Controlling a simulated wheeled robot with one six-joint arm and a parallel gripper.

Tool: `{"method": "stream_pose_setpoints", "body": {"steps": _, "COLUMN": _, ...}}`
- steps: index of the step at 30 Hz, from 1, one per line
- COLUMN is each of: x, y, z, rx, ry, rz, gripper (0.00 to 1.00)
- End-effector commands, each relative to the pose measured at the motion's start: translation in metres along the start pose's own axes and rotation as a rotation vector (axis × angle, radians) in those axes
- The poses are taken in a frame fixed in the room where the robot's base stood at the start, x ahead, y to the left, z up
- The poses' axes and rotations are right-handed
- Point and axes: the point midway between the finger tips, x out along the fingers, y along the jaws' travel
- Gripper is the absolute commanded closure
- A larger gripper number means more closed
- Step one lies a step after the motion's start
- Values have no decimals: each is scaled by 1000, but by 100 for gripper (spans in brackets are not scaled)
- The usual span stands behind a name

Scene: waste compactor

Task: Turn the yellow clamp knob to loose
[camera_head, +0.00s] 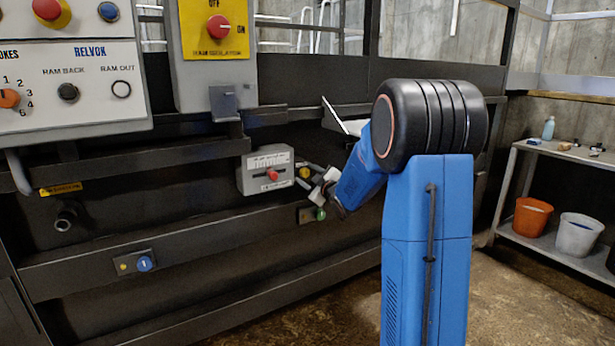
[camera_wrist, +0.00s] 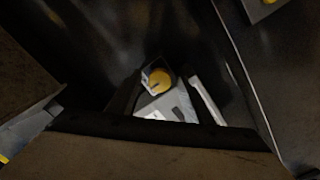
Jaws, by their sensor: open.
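The yellow clamp knob (camera_head: 305,172) is small and round, on the machine's dark front just right of the grey lever box, beside my gripper. It also shows in the wrist view (camera_wrist: 160,79), a yellow disc with a dark mark, above a pale grey part. My gripper (camera_head: 315,178) reaches it from the right and is open. In the wrist view its fingers show as dark shapes either side of the knob, apart from each other. The picture is dark, and whether a finger touches the knob cannot be told.
The grey box (camera_head: 252,183) with a red lever (camera_head: 272,174) is close left of the knob. A green knob (camera_head: 320,214) sits just below my gripper. A dark rail (camera_head: 190,245) runs below. A shelf (camera_head: 555,246) with buckets stands far right.

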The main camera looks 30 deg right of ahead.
Motion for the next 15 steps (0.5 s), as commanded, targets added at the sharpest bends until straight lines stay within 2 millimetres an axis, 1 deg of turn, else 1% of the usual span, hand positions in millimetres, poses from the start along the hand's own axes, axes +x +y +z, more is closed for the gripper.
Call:
{"method": "stream_pose_setpoints", "body": {"steps": 2, "x": 0, "y": 0, "z": 0, "rx": 0, "ry": 0, "rz": 0, "gripper": 53}}
{"method": "stream_pose_setpoints", "body": {"steps": 3, "x": 0, "y": 0, "z": 0, "rx": 0, "ry": 0, "rz": 0, "gripper": 56}}
{"method": "stream_pose_setpoints", "body": {"steps": 8, "x": 0, "y": 0, "z": 0, "rx": 0, "ry": 0, "rz": 0, "gripper": 94}}
{"method": "stream_pose_setpoints", "body": {"steps": 15, "x": 0, "y": 0, "z": 0, "rx": 9, "ry": 0, "rz": 0, "gripper": 95}}
